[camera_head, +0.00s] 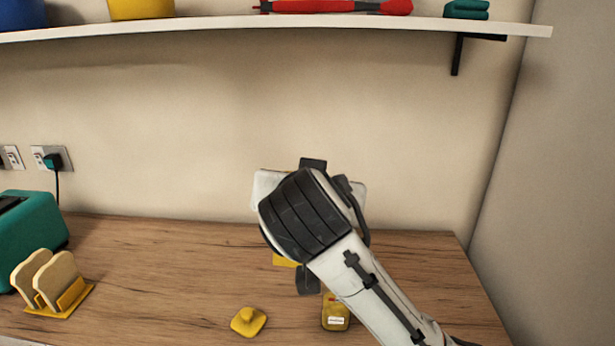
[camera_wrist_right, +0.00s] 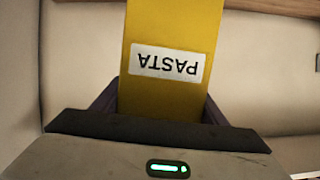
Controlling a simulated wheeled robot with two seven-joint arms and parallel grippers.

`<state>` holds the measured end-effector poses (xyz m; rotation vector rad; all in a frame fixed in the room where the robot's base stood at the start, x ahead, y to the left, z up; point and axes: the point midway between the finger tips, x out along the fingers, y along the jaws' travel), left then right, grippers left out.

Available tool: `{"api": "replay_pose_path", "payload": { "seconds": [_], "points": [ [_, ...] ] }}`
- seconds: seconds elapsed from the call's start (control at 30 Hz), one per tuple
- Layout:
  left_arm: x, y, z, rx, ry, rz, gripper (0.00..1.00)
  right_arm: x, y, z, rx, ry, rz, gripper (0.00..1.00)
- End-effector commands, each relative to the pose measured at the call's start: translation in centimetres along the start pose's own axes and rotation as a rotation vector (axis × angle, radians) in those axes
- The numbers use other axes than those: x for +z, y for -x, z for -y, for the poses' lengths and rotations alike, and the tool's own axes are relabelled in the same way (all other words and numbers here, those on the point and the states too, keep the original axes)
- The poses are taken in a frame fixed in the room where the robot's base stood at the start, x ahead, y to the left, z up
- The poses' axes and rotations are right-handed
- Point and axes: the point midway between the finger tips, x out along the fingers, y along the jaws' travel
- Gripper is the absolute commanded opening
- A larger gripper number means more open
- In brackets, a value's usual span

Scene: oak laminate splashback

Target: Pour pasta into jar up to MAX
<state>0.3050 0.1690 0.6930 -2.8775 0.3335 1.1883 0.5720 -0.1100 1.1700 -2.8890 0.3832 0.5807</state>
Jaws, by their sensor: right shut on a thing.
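A yellow box labelled PASTA (camera_wrist_right: 170,85) fills the middle of the right wrist view, its label upside down there. My right gripper (camera_wrist_right: 162,103) is shut on it. In the head view a small yellow part of the box (camera_head: 284,258) shows below my right wrist, which hides most of the rest. A small jar (camera_head: 336,313) with yellowish content, a white label and a red mark near its top stands on the counter, just left of my right forearm. A yellow lid with a knob (camera_head: 249,321) lies to its left. My left gripper is not in view.
A green toaster (camera_head: 28,235) stands at the left, with a yellow rack holding bread slices (camera_head: 57,281) in front. A shelf (camera_head: 230,22) with several items runs above. The counter (camera_head: 170,260) between rack and lid is clear. A wall closes the right side.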

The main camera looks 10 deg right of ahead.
Motion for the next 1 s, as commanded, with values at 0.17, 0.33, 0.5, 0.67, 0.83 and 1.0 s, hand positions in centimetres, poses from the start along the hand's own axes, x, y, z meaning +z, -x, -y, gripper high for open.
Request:
{"api": "replay_pose_path", "payload": {
  "seconds": [0.17,0.33,0.5,0.67,0.83,1.0],
  "points": [
    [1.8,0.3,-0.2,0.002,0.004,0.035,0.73,1.2,-0.5,-0.1,-0.005,-0.014,0.018,0.39],
    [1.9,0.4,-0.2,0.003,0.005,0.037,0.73,2.5,-1.0,-0.3,-0.010,-0.033,0.038,0.39],
    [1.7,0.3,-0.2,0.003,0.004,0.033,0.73,3.8,-1.5,-0.4,-0.018,-0.052,0.057,0.39],
    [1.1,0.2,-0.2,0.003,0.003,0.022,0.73,5.0,-2.0,-0.5,-0.022,-0.069,0.075,0.39],
    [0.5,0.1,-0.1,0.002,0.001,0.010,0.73,5.1,-2.1,-0.5,-0.025,-0.074,0.078,0.39],
    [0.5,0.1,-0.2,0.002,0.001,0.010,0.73,5.1,-2.1,-0.5,-0.025,-0.074,0.078,0.39]
  ]
}}
